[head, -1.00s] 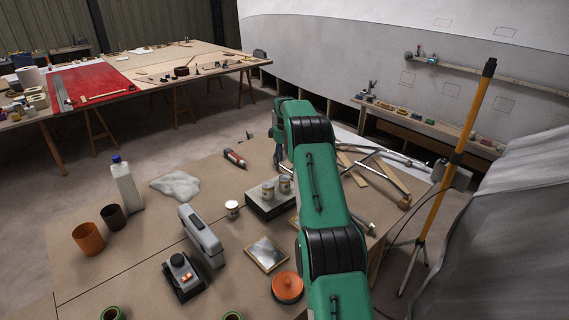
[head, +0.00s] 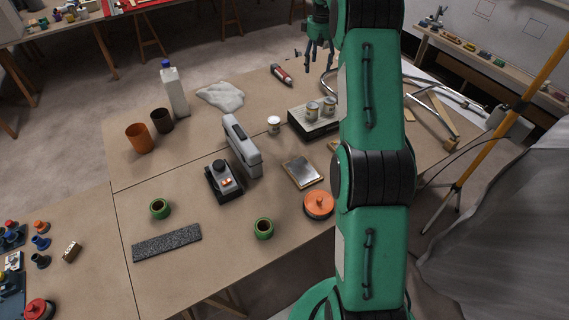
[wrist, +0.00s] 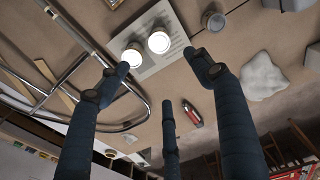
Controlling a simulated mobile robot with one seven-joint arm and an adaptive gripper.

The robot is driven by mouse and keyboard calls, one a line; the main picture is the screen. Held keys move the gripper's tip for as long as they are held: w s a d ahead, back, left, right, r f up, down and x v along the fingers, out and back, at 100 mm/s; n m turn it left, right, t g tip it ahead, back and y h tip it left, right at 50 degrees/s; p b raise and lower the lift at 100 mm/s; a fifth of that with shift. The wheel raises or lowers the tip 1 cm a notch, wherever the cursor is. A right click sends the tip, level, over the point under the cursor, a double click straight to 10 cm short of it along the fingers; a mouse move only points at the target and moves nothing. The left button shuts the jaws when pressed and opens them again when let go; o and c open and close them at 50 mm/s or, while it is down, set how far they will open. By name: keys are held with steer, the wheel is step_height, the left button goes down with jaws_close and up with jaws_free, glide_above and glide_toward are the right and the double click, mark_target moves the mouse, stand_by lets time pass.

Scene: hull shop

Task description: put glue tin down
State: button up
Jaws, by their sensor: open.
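Two small tins with pale lids stand side by side on a flat grey box on the table: a left tin (head: 312,109) and a right tin (head: 330,106). A third small tin (head: 274,125) stands on the table left of the box. I cannot tell from labels which is the glue tin. My gripper (head: 318,58) is open and empty, beyond the box and partly hidden by my arm. In the wrist view its three fingers (wrist: 160,84) are spread with nothing between them. The two tins (wrist: 146,48) show past the fingertips, apart from them.
A red tube (head: 281,75) and a white cloth (head: 220,95) lie left of my gripper. Bent metal tubing (head: 440,100) lies to the right.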

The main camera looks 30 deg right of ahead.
steer(key=s+a+r+t, duration=0.1)
steer(key=s+a+r, duration=0.55)
steer(key=a, duration=0.25)
steer(key=s+a+r, duration=0.6)
steer(key=a+r, duration=0.2)
steer(key=a, duration=0.2)
steer(key=s+a+r+t, duration=0.1)
steer(key=s+a+r, duration=0.55)
steer(key=a, duration=0.25)
steer(key=s+a+f+t, duration=0.1)
steer(key=s+a+f, duration=0.1)
steer(key=s+a, duration=0.4)
steer(key=s+a+f+m+t, duration=0.1)
steer(key=s+a, duration=0.4)
steer(key=s, duration=1)
steer(key=s+a+f+t, duration=0.1)
steer(key=s+a+f, duration=0.1)
steer(key=s+a, duration=0.4)
steer(key=shift+s+a+f, duration=0.35)
steer(key=shift+s+f, duration=0.05)
steer(key=shift+s, duration=2.2)
